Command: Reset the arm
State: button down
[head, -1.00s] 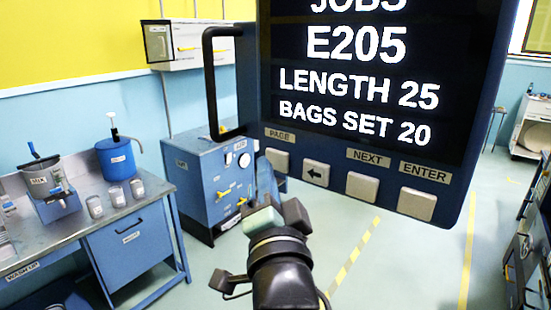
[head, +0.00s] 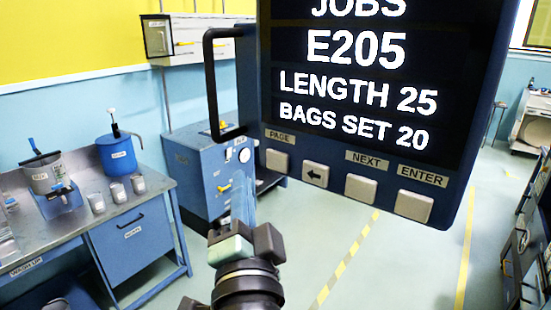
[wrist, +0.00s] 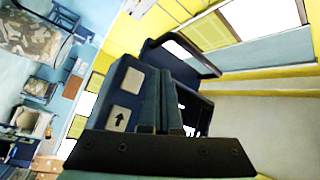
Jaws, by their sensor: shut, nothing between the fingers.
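My gripper (head: 243,200) shows at lower centre in the head view, with its blue-grey fingers pointing up and away. It is below and left of the hanging control panel (head: 248,75), apart from it in the picture. In the wrist view my gripper (wrist: 161,105) has its two fingers side by side, shut and empty. Behind them is the panel (wrist: 127,78), seen tilted, with an arrow button and part of its screen. In the head view the panel's screen (head: 360,90) reads JOBS, E205, LENGTH 25, BAGS SET 20.
A metal bench (head: 55,235) with containers and jars stands at left. A blue cabinet (head: 200,175) stands behind my gripper. The panel's black handle (head: 212,85) juts left. Open floor (head: 400,270) with yellow lines lies to the right.

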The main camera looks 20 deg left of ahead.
dwell(0.5)
jog(key=s+d+r+n+t+h+b, duration=0.3)
jog(key=s+d+r+t+h, duration=0.1)
jog(key=d+r, duration=0.4)
jog(key=s+d+r+n+t+h+b, duration=0.3)
jog(key=s+d+r+t+h+b, duration=0.1)
jog(key=s+d+r, duration=0.2)
notch_tip(320, 180, up, 2)
jog(key=shift+d+r+n+t, duration=0.3)
jog(key=shift+d+n, duration=0.1)
jog(key=shift+d, duration=0.5)
jog(key=shift+f, duration=0.1)
dwell(2.2)
